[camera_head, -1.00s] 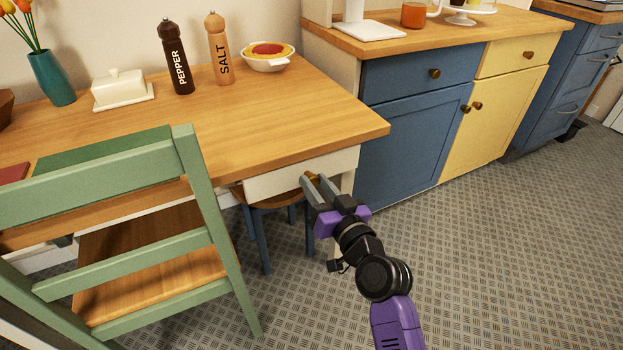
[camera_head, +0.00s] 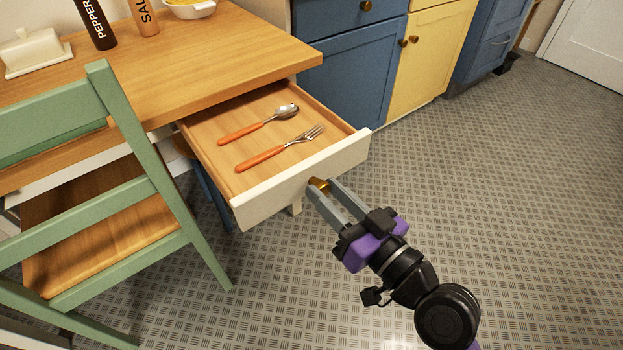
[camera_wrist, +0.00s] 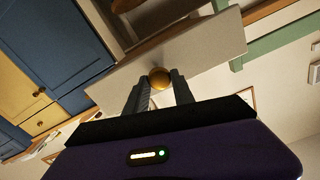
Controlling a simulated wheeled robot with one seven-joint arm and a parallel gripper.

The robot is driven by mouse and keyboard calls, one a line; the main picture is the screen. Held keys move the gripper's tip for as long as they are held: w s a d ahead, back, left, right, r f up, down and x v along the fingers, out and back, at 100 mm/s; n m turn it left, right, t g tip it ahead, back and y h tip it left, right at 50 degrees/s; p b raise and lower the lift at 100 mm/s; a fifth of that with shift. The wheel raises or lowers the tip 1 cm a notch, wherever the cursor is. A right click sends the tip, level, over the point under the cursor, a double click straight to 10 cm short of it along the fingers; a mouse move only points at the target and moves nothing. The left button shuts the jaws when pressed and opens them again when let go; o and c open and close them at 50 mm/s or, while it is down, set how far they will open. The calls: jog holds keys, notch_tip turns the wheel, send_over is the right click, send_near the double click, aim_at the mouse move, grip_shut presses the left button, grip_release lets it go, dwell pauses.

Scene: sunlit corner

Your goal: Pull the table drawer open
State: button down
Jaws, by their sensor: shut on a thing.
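The table drawer (camera_head: 305,178) stands pulled well out from under the wooden table (camera_head: 215,55). It has a white front and a wooden inside. A spoon (camera_head: 258,124) and a fork (camera_head: 280,149), both with orange handles, lie in it. My gripper (camera_head: 326,187) is at the middle of the drawer front, shut on the brass knob (camera_head: 319,184). In the wrist view the round knob (camera_wrist: 160,79) sits between the two fingertips, with the white drawer front (camera_wrist: 205,50) behind it.
A green chair (camera_head: 150,170) stands left of the drawer, close to its side. Blue and yellow cabinets (camera_head: 360,75) stand beyond the table on the right. The floor (camera_head: 480,170) to the right is clear. A butter dish (camera_head: 35,52) and shakers stand on the table.

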jog(key=shift+v, duration=1.5)
jog(key=c, duration=1.1)
grip_release()
jog(key=shift+o, duration=0.2)
jog(key=v, duration=0.8)
jog(key=shift+w, duration=0.15)
